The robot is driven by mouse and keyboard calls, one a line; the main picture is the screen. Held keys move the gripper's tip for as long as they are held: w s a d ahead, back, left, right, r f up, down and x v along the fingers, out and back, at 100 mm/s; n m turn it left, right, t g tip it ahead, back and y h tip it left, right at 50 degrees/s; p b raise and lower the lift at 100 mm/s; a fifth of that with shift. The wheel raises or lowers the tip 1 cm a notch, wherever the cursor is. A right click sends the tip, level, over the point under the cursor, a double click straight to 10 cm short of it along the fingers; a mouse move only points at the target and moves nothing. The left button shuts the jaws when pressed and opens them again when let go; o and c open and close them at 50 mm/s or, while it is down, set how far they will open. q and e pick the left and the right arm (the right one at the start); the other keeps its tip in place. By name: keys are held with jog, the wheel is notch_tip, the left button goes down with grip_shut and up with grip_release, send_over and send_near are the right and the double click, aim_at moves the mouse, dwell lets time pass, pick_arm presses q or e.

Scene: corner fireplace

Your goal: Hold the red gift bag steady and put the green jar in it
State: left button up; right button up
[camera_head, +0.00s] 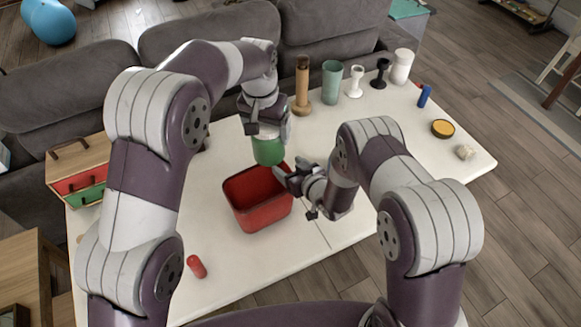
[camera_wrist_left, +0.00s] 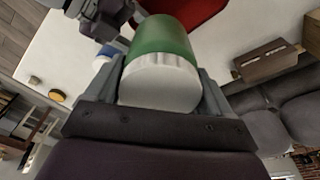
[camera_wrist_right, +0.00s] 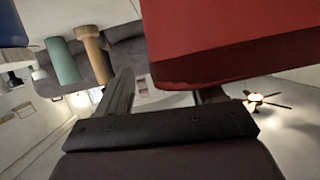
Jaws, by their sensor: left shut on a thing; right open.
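The red gift bag (camera_head: 262,211) stands open and upright on the white table. My left gripper (camera_head: 266,134) is shut on the green jar (camera_head: 268,152), above the bag's back rim. In the left wrist view the green jar (camera_wrist_left: 166,36) shows its white lid between the fingers, with part of the red bag (camera_wrist_left: 185,8) beyond. My right gripper (camera_head: 298,183) is open at the bag's right rim. In the right wrist view the red bag (camera_wrist_right: 235,35) fills the upper right and hides part of one finger; whether they touch is unclear.
A wooden cylinder (camera_head: 302,86), teal cup (camera_head: 331,82) and candle holders stand at the back. A red-green box (camera_head: 82,180) is at left. A small red cylinder (camera_head: 196,266) lies in front. Grey sofas (camera_head: 330,30) border the table's back; the table's right-front is clear.

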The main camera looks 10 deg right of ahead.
jog(key=v, duration=1.2)
